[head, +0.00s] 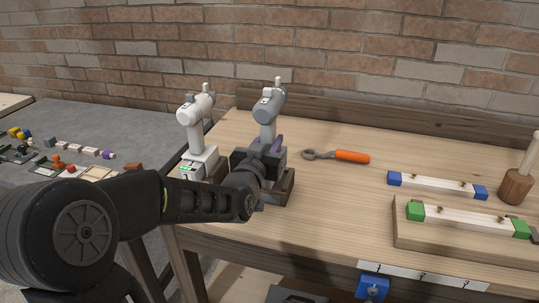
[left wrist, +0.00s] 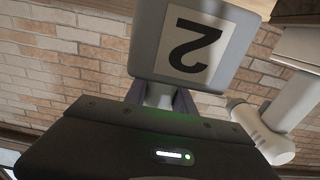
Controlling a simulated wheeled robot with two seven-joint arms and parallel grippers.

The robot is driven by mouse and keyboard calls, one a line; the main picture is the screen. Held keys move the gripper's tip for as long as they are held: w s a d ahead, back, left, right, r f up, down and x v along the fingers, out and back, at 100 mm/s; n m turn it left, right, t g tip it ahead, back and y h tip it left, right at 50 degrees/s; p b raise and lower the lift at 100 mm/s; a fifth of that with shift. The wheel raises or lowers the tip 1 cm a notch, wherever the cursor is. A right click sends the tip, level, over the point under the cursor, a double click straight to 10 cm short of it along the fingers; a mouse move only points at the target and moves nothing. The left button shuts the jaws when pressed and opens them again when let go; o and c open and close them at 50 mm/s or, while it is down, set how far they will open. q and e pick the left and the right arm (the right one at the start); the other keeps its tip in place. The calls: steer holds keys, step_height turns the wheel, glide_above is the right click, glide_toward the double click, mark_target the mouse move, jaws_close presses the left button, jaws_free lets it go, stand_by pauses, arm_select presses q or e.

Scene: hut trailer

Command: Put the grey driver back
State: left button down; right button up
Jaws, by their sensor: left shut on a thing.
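The grey driver (head: 268,104) stands roughly upright at the table's left part, its head uppermost. My left gripper (head: 264,150) is shut on its handle, and the arm hides its lower part. In the left wrist view the driver's grey foot (left wrist: 232,42) shows with a label "2", upside down, just beyond my left gripper (left wrist: 161,98). A dark wooden holder (head: 287,187) shows beside and below the gripper; I cannot tell whether the driver's foot touches it. My right gripper is not in view.
A white driver (head: 195,112) stands close on the left, on a white base (head: 200,161) with a green light. Farther right are a blue-ended bar (head: 437,186), a green-ended bar (head: 465,220) and a wooden mallet (head: 516,186).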

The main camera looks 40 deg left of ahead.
arm_select(q)
steer(key=shift+r, duration=0.2)
steer(key=shift+f, duration=1.9)
steer(key=shift+f, duration=0.2)
steer(key=c, duration=1)
jaws_free()
steer(key=shift+c, duration=0.2)
